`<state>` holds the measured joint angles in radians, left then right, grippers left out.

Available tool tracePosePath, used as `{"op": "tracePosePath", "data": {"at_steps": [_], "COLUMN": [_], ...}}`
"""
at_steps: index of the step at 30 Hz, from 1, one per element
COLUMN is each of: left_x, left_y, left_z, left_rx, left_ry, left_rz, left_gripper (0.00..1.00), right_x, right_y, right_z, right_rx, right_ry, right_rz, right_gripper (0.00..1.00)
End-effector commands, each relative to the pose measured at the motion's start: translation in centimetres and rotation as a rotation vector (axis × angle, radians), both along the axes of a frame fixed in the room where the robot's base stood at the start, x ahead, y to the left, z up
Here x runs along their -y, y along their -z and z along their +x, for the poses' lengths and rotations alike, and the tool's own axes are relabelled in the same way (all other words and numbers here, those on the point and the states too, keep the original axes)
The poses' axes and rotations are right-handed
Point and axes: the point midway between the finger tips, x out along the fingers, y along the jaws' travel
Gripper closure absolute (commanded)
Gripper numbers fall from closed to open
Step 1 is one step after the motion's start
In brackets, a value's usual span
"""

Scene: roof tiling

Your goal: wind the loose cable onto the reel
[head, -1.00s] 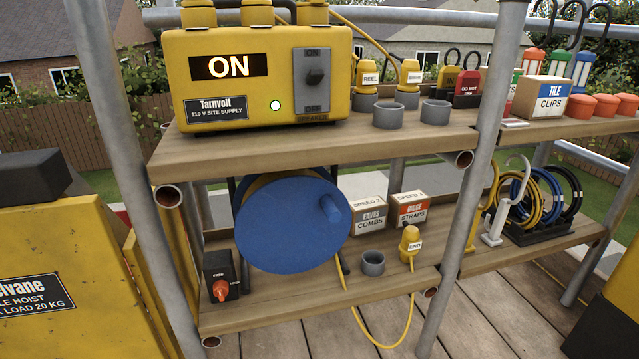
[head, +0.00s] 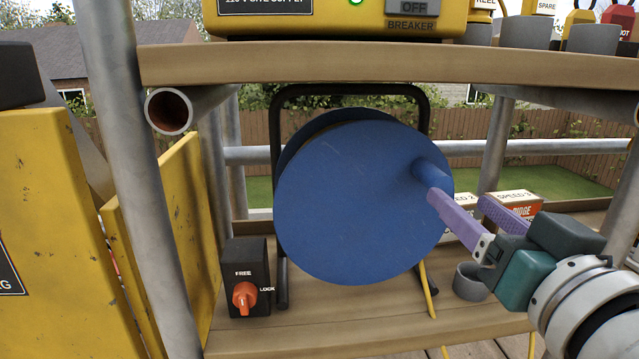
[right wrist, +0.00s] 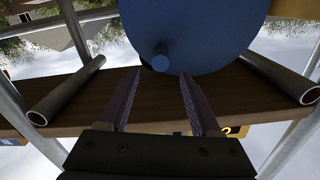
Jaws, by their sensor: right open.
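The reel is a blue disc (head: 350,205) in a black frame on the lower shelf, with a blue crank knob (head: 430,173) sticking out at its upper right. My right gripper (head: 457,199) is open, its purple fingers close to the knob. In the right wrist view the knob (right wrist: 160,62) lies between the lines of the fingertips (right wrist: 160,73), at or just beyond them; contact cannot be told. The yellow cable (head: 429,290) hangs from behind the disc over the shelf edge. Its plug end is not visible. My left gripper is out of view.
A black box with an orange FREE/LOCK switch (head: 245,297) stands left of the reel. The upper shelf (head: 330,64) runs above. A grey cup (head: 470,281) and cartons (head: 512,207) are near my right gripper. A scaffold pole (head: 135,150) stands at left.

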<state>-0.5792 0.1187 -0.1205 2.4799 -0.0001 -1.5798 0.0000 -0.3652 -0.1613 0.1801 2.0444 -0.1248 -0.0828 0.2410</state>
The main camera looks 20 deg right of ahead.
Motion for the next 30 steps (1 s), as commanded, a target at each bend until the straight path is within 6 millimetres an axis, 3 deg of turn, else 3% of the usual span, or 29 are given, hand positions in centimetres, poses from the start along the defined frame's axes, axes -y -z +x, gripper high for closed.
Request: {"op": "tracePosePath", "data": {"at_steps": [6, 13, 26, 30], "left_x": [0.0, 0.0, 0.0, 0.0], "left_y": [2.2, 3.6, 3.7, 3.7], "left_z": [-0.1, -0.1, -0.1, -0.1], "left_rx": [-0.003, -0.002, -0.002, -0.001], "left_ry": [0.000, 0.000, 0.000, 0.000], "left_rz": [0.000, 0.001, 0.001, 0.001], "left_gripper": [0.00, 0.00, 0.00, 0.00], "right_x": [0.9, 1.7, 1.9, 1.9], "right_y": [0.2, 0.2, 0.0, 0.0], "right_z": [4.0, 7.0, 7.9, 7.9], "right_rx": [0.005, 0.002, -0.002, -0.002], "right_ry": [-0.001, -0.002, -0.001, -0.001], "right_rz": [-0.001, -0.001, -0.001, -0.001], "right_gripper": [0.36, 0.36, 0.36, 0.51]}}
